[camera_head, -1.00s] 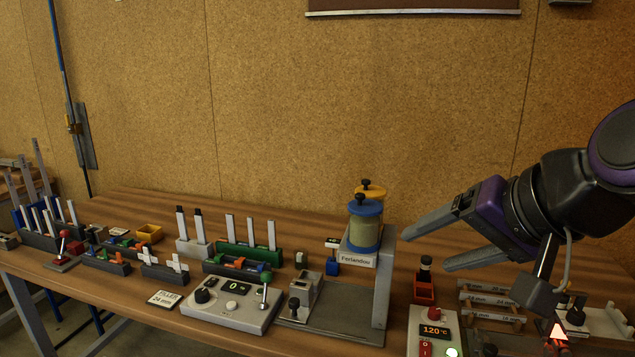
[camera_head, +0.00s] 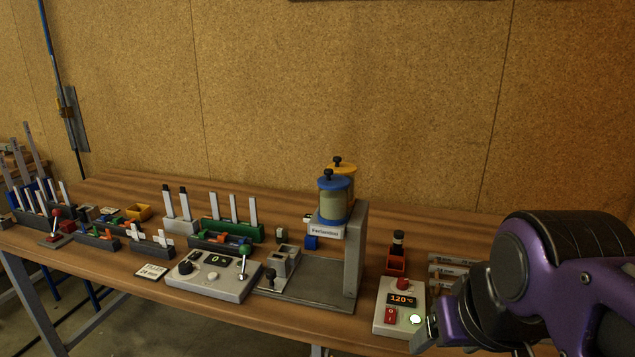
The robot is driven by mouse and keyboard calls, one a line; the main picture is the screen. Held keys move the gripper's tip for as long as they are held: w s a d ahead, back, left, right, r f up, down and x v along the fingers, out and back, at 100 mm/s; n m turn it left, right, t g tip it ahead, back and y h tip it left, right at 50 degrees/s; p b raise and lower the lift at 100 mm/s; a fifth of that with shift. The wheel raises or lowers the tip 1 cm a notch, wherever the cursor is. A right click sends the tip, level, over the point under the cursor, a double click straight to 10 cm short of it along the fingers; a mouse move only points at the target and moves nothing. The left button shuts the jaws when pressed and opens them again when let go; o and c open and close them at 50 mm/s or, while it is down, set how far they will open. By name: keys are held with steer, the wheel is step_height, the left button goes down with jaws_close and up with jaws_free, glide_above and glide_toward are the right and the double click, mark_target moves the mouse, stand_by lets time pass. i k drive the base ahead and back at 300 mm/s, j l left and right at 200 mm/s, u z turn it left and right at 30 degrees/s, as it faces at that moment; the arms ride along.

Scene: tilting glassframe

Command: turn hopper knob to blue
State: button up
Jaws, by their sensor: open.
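The hopper has a blue-lidded canister (camera_head: 332,200) in front and a yellow-lidded canister (camera_head: 343,168) behind it, each with a black top knob. They sit on a grey stand (camera_head: 355,255) with a "Ferlandou" label (camera_head: 325,232). A small blue block (camera_head: 311,243) shows at the stand's left side; I cannot tell whether it is the selector knob or how it is set. My gripper (camera_head: 425,334) is low at the right, beside the temperature box and well away from the hopper. It is open, mostly hidden by my arm, and holds nothing I can see.
A temperature box (camera_head: 400,305) reading 120 °C stands near the front edge, right of the stand. A console (camera_head: 213,276) with a dial and lever is left of it. Racks with upright bars (camera_head: 231,231) stand further left.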

mark_target(185, 267)
steer(key=u, duration=1.3)
steer(key=i+j+z, duration=0.35)
steer(key=i+j, duration=0.15)
steer(key=j, duration=0.15)
steer(key=i+j, duration=0.3)
steer(key=k+u, duration=0.25)
steer(key=k+l, duration=0.15)
steer(key=k, duration=0.45)
steer(key=i+j+z, duration=0.15)
steer(key=i+z, duration=0.15)
steer(key=i, duration=0.2)
